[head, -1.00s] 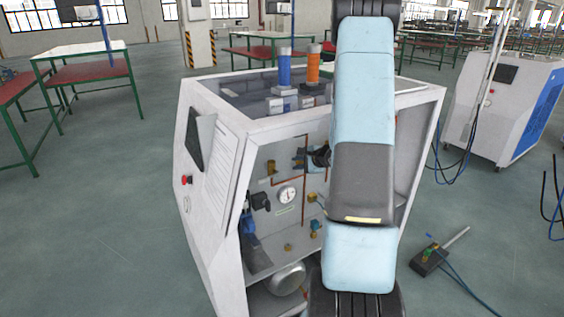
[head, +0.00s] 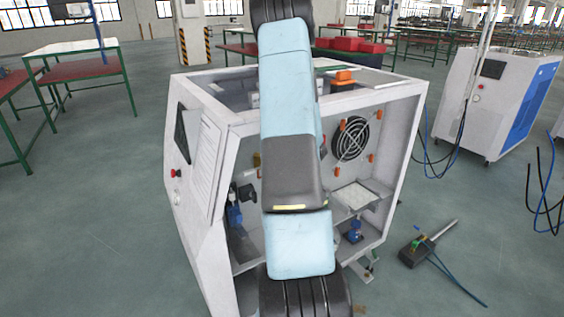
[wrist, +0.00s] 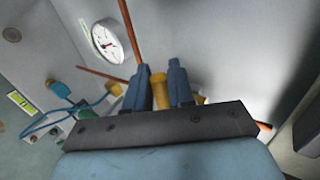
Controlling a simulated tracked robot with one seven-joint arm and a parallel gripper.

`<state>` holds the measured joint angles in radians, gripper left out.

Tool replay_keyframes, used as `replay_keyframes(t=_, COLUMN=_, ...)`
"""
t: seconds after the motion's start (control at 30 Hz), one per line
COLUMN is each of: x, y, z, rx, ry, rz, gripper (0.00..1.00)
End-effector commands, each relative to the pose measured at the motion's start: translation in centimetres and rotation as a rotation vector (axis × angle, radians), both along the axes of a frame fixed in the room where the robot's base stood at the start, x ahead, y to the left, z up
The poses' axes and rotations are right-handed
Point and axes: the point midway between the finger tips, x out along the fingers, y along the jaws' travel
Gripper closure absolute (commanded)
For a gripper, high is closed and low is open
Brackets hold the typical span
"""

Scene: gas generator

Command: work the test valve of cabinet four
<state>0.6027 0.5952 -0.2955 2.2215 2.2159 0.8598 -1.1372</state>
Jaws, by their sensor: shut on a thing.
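The open white cabinet (head: 205,215) stands in the middle of the head view; I see no number on it. My arm crosses in front of it and hides part of its inner panel. In the wrist view my gripper (wrist: 160,72) has its two fingers shut around a yellow brass valve part (wrist: 159,92), which sits between them close to the grey panel. The valve's base is hidden by the gripper body. In the head view my gripper is hidden behind my arm.
A round dial gauge (wrist: 108,41) and copper pipe (wrist: 131,30) are close by my fingers. A teal fitting (wrist: 60,89) with a blue cable lies left. A fan (head: 350,138) shows inside the cabinet. A small device (head: 420,248) with a cable lies on the floor at right.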

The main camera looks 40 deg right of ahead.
Motion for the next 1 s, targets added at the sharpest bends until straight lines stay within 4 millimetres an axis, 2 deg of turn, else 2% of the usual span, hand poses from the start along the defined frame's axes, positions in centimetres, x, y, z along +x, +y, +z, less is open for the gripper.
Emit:
replay_keyframes(t=0.03, x=0.5, y=0.5, z=0.1, rx=0.000, ry=-0.005, rz=0.013, gripper=1.00)
replay_keyframes(t=0.3, x=0.2, y=0.3, z=-0.1, rx=0.003, ry=-0.001, rz=0.009, gripper=1.00)
replay_keyframes(t=0.33, x=0.2, y=0.3, z=-0.1, rx=0.003, ry=-0.001, rz=0.008, gripper=0.74)
replay_keyframes(t=0.5, x=-0.1, y=-0.1, z=-0.1, rx=0.002, ry=0.001, rz=0.000, gripper=0.59)
replay_keyframes(t=0.83, x=-0.7, y=-0.3, z=0.2, rx=0.001, ry=0.003, rz=-0.006, gripper=0.59)
replay_keyframes(t=1.0, x=-2.5, y=0.0, z=1.3, rx=0.001, ry=0.002, rz=-0.008, gripper=0.59)
